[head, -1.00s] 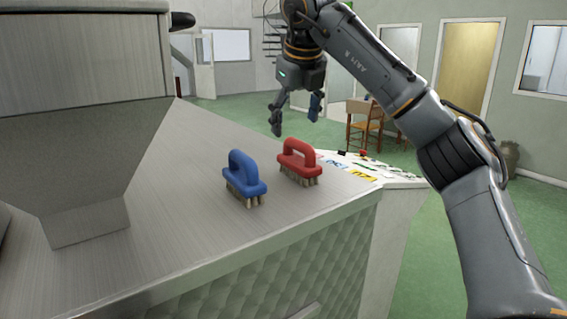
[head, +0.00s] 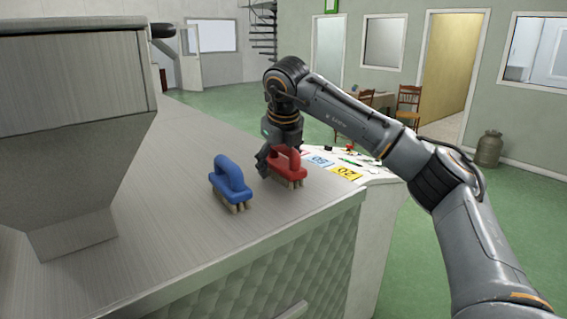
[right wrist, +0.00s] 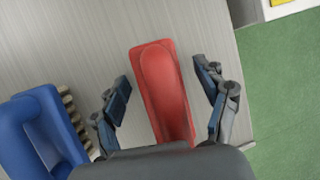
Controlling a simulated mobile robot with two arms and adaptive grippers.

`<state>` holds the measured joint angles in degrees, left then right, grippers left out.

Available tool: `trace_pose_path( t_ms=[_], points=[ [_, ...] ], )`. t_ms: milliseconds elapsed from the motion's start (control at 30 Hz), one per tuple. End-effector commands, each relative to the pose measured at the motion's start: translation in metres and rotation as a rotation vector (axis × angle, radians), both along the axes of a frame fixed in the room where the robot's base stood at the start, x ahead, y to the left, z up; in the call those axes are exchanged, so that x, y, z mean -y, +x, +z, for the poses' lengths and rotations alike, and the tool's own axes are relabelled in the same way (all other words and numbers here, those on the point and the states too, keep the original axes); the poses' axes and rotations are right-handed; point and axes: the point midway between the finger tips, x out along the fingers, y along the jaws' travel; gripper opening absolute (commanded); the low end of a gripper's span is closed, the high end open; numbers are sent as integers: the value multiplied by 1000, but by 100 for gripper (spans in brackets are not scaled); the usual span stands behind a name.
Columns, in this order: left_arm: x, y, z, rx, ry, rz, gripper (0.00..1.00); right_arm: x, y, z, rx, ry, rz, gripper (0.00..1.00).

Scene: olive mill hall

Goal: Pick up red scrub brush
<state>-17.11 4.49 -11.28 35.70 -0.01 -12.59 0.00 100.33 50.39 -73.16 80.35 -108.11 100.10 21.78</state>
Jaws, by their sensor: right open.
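The red scrub brush (head: 287,167) stands bristles down on the metal counter (head: 170,200), with its handle on top. In the right wrist view the red brush (right wrist: 163,90) lies between the two fingers of my right gripper (right wrist: 163,88), with a gap on each side. The right gripper (head: 277,160) is open and low over the brush in the head view, partly hiding it. The left gripper is in neither view.
A blue scrub brush (head: 231,183) stands just left of the red one and also shows in the right wrist view (right wrist: 38,130). A metal hopper (head: 75,120) rises at the left. The counter's edge is close on the right, beside a panel with coloured labels (head: 345,172).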

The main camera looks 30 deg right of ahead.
Motion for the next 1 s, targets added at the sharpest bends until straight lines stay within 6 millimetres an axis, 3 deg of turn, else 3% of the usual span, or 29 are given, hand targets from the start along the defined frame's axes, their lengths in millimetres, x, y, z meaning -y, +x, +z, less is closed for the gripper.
trace_pose_path(
  t_ms=[100,400,767,1000],
  points=[
    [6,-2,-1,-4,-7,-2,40,0,0,0,1,0,0,70],
    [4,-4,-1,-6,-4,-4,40,0,0,0,0,0,0,11],
    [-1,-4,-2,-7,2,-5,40,0,0,3,2,1,1,11],
    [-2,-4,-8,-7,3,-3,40,-1,1,30,5,1,0,11]
  ],
)
